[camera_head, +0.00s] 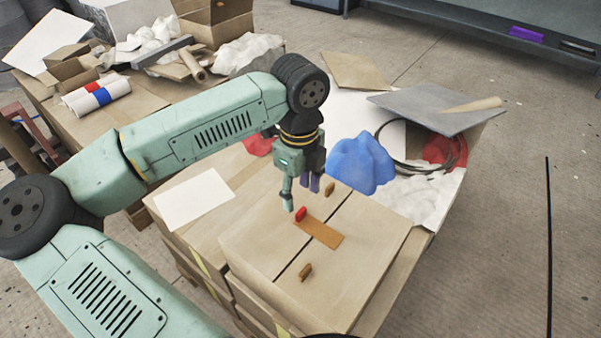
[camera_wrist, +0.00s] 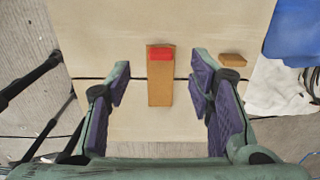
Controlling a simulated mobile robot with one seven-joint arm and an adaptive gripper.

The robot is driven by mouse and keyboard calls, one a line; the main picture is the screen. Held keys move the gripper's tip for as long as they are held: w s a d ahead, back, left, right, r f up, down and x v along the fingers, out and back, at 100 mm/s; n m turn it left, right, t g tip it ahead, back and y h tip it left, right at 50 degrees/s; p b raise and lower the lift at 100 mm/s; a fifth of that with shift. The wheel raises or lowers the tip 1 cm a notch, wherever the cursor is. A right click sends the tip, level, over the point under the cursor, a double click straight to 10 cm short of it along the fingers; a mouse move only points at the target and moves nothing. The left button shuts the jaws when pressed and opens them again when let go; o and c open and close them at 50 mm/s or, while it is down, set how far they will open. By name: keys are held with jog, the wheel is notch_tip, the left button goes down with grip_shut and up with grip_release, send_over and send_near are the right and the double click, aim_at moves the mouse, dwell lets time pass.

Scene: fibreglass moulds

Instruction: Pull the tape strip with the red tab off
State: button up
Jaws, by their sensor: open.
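The tape strip (camera_head: 322,234) is a flat orange-brown band lying across the dark seam on top of a cardboard-coloured box (camera_head: 345,285). Its red tab (camera_head: 300,214) stands at its far-left end in the head view. In the wrist view the strip (camera_wrist: 160,90) runs upright in the picture, with the red tab (camera_wrist: 160,54) at its top end. My gripper (camera_head: 301,199) is above the box near the red tab. In the wrist view my gripper (camera_wrist: 160,84) is open, its fingers apart on either side of the strip, with nothing between them held.
Two small brown blocks sit on the box along the seam, one (camera_head: 330,188) behind and one (camera_head: 305,271) in front. A blue crumpled bundle (camera_head: 361,164) lies beyond the box. A white sheet (camera_head: 195,200) lies to the left.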

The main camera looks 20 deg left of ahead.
aim_at(300, 210)
notch_tip(300, 210, down, 7)
jog(key=shift+r+p, duration=0.2)
jog(key=shift+p, duration=0.25)
jog(key=shift+c, duration=0.4)
grip_shut()
